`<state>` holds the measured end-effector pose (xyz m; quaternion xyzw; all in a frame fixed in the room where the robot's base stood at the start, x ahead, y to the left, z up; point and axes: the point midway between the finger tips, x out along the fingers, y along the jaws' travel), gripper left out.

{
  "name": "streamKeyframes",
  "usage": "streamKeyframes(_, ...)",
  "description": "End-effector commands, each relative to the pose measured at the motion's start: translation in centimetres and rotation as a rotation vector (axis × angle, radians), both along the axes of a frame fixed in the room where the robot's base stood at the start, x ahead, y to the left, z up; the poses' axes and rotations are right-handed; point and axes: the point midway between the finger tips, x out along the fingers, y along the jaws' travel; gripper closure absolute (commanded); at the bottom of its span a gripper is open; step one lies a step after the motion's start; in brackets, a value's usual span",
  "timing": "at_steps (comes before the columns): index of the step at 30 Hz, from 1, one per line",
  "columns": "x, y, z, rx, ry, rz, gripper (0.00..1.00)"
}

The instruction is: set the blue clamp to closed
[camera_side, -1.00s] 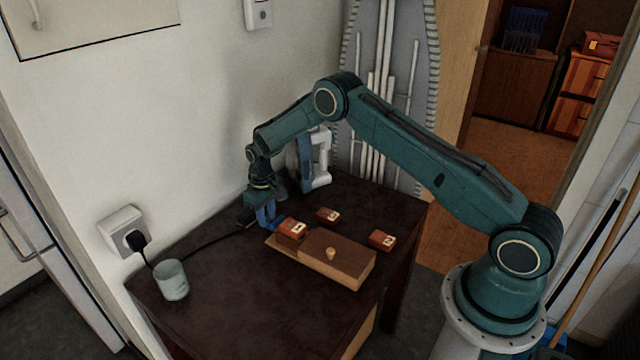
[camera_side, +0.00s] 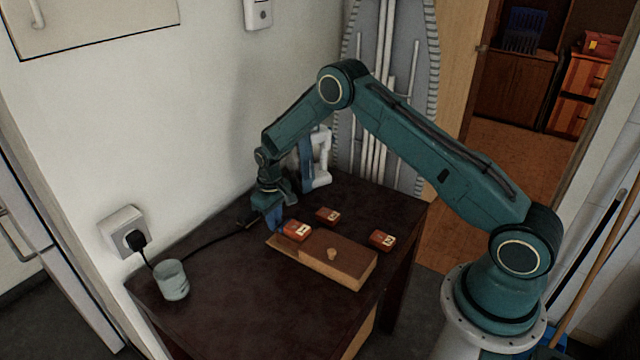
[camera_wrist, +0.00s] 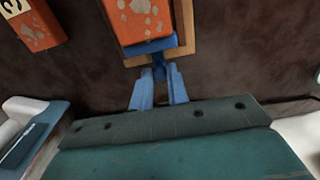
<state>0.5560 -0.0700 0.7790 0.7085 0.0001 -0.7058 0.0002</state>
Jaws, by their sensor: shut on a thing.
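The blue clamp (camera_wrist: 150,46) shows in the wrist view as a blue bar across the near end of a red-orange block, with a short blue stem (camera_wrist: 160,73). My gripper (camera_wrist: 160,80) has its pale blue fingers on either side of that stem and is shut on it. In the side view my gripper (camera_side: 274,221) is low over the table, just left of the block marked 1 (camera_side: 297,231). That block sits at the left end of a wooden fixture (camera_side: 345,264). In the side view I cannot tell the clamp from my blue fingers.
Block 3 (camera_side: 328,215) lies behind the fixture and block 2 (camera_side: 382,240) to its right. A white and blue appliance (camera_side: 318,170) stands behind my gripper.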

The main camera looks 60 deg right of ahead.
Motion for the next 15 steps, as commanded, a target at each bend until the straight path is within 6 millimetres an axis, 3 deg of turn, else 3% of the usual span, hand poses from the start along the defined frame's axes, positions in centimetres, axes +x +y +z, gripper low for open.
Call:
streamKeyframes(5,-0.22,-0.01,-0.03,0.000,0.009,-0.001,1.00)
streamKeyframes(6,-0.23,-0.01,-0.03,0.000,0.009,-0.001,0.82)
streamKeyframes(9,-0.20,0.00,-0.03,0.000,0.008,-0.001,0.62)
streamKeyframes(15,-0.12,0.01,-0.02,0.000,0.006,-0.001,0.62)
